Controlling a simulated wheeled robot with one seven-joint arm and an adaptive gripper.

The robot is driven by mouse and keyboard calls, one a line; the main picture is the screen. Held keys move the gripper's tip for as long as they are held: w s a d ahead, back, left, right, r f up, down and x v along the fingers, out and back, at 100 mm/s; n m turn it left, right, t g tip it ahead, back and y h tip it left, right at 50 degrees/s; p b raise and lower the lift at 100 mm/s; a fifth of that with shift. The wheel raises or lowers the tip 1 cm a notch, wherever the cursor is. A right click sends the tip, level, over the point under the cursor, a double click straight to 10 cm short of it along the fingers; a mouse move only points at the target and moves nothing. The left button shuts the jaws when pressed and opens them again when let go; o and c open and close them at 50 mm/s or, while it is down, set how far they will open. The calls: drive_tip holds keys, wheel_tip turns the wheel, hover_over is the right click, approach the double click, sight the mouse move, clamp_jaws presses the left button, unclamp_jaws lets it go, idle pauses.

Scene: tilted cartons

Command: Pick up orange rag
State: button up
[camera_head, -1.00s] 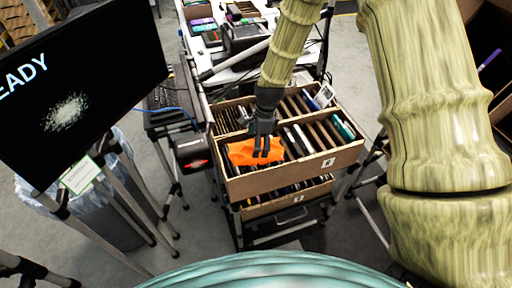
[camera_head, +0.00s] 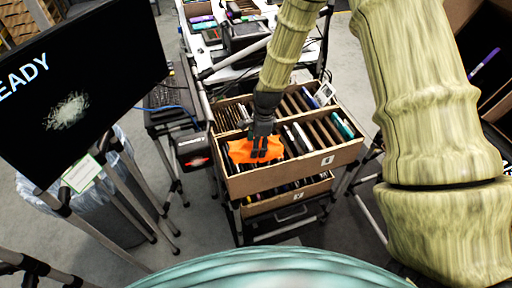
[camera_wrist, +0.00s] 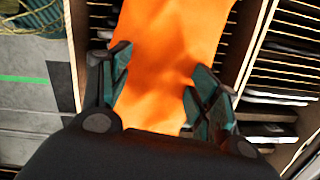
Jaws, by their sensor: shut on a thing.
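The orange rag (camera_head: 243,151) lies over the near left part of the upper carton (camera_head: 290,177), on top of its dividers. My gripper (camera_head: 259,153) points down onto the rag from above. In the wrist view, the rag (camera_wrist: 165,60) runs between the two fingers of my gripper (camera_wrist: 160,100), with a finger on each side of it. The fingers are shut on the rag's cloth. The fingertips' contact with the cloth is partly hidden by its folds.
The carton has narrow slots with several thin items (camera_head: 343,126) at its right. A second carton (camera_head: 290,198) sits below. A black screen (camera_head: 80,85) stands at left, with a lined bin (camera_head: 110,205) below it. A cluttered table (camera_head: 215,40) is behind.

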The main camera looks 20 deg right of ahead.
drive_tip(key=shift+r, duration=0.1)
drive_tip(key=shift+r+b, duration=1)
drive_tip(key=shift+r, duration=0.6)
drive_tip(key=s+r+b, duration=0.1)
drive_tip(key=s+b, duration=0.3)
drive_tip(key=s, duration=1.2)
drive_tip(key=shift+a+r+b, duration=0.35)
drive_tip(key=shift+a, duration=0.1)
